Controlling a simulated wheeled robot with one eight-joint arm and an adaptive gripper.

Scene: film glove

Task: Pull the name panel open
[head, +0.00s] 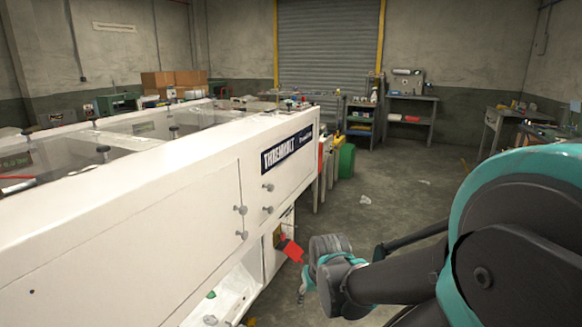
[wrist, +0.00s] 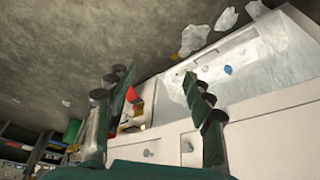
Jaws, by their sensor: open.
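The name panel (head: 290,175) is a white door on the side of the long white machine, with a dark label reading roughly "THREADBOLT" along its top. It looks shut, flush with the machine.
A neighbouring white door (head: 205,220) has its own knobs. Below is an open white tray or compartment (head: 228,297). A red piece (head: 291,250) shows beside my gripper. A green bin (head: 345,160) stands behind the machine. The floor (head: 400,190) to the right is mostly clear.

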